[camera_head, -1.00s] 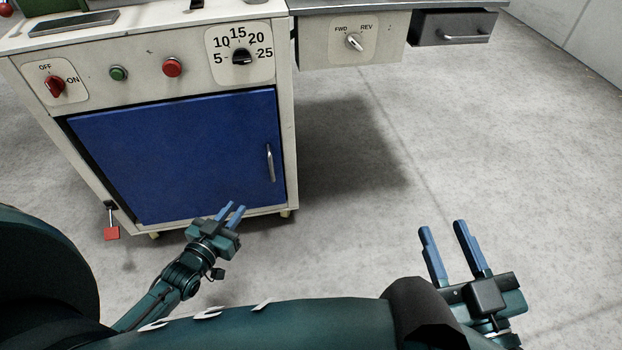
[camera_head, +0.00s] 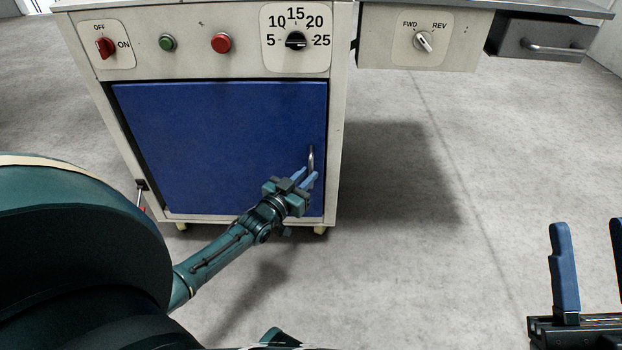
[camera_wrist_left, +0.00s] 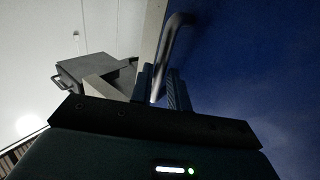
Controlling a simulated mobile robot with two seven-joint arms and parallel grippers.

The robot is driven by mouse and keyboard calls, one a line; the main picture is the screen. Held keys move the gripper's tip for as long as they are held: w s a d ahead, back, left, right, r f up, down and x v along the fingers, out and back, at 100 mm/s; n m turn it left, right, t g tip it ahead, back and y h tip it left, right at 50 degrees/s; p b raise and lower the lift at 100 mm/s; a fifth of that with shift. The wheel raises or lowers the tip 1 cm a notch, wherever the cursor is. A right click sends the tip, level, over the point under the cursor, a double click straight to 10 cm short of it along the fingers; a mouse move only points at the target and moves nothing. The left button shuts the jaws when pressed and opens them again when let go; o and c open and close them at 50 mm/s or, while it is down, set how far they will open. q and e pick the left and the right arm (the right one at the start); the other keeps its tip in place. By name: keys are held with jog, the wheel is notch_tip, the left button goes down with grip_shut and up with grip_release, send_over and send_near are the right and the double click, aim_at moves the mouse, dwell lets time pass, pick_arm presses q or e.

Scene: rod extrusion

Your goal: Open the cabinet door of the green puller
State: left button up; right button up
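The blue cabinet door (camera_head: 215,145) is closed in the white cabinet front. Its upright metal handle (camera_head: 311,158) is near the door's right edge. My left gripper (camera_head: 309,176) is at the handle's lower part, fingers pointing up at it. In the left wrist view the curved handle (camera_wrist_left: 177,38) runs down between the two fingers of the left gripper (camera_wrist_left: 160,82), which look apart around it. Whether they touch it is unclear. My right gripper (camera_head: 592,260) is open and empty at the lower right, partly cut off by the picture edge.
Above the door are a red switch (camera_head: 105,47), a green button (camera_head: 167,43), a red button (camera_head: 221,43) and a dial (camera_head: 296,40). A FWD/REV knob (camera_head: 423,41) and grey drawer (camera_head: 545,40) are at the upper right. The floor right of the cabinet is clear.

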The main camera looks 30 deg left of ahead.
pick_arm(q)
jog(key=shift+w+b, duration=0.35)
jog(key=shift+w, duration=0.9)
pick_arm(e)
jog(key=shift+s+r+n+y, duration=0.2)
jog(key=shift+r+n+y, duration=0.5)
jog(key=shift+n+y, duration=0.35)
pick_arm(q)
jog(key=shift+c, duration=0.5)
grip_shut()
